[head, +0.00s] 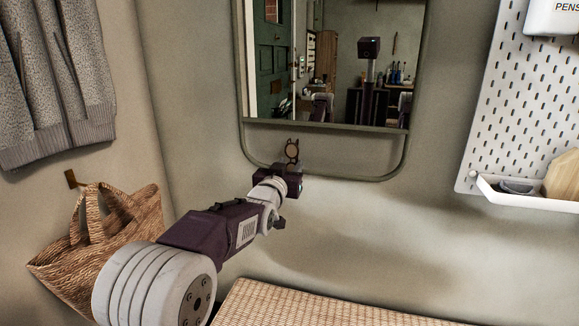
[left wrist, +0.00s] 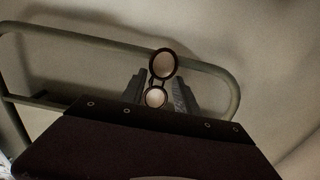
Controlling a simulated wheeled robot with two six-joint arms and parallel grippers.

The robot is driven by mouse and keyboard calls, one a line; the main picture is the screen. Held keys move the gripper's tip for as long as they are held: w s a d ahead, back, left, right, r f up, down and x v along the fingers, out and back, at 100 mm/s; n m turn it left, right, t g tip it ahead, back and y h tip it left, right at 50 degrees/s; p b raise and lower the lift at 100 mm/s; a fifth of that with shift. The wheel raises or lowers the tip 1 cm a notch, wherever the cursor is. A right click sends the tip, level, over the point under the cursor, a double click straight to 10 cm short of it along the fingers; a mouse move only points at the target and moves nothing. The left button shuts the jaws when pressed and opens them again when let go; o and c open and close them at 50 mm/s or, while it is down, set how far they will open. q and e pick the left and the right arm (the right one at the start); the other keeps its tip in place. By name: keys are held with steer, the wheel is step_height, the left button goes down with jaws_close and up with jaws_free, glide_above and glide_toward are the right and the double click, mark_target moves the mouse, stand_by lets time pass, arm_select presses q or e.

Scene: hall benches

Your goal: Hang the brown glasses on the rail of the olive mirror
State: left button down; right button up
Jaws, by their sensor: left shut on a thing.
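The olive mirror (head: 243,60) hangs on the wall in the head view. Its rail (head: 335,178) is a rounded loop below the glass; it also shows in the left wrist view (left wrist: 90,28). My left gripper (head: 290,170) is at the lower left of this loop, shut on the brown glasses (head: 292,150). In the left wrist view the glasses (left wrist: 163,64) stand upright between the fingers (left wrist: 158,92), their round lenses one above the other. They overlap the rail in the picture; I cannot tell whether they touch it. My right gripper is not in view.
A wicker bag (head: 130,222) and a grey knitted garment (head: 60,75) hang at the left. A white pegboard (head: 510,110) with a shelf (head: 540,200) is at the right. A woven bench top (head: 320,308) lies below. The wall between mirror and bench is clear.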

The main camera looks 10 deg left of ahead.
arm_select(q)
step_height(320, 180, down, 7)
steer(key=b, duration=0.6)
stand_by(0.3)
steer(key=c, duration=0.8)
jaws_free()
steer(key=shift+c, duration=0.2)
steer(key=s+p, duration=0.1)
steer(key=s, duration=0.8)
steer(key=shift+a, duration=0.15)
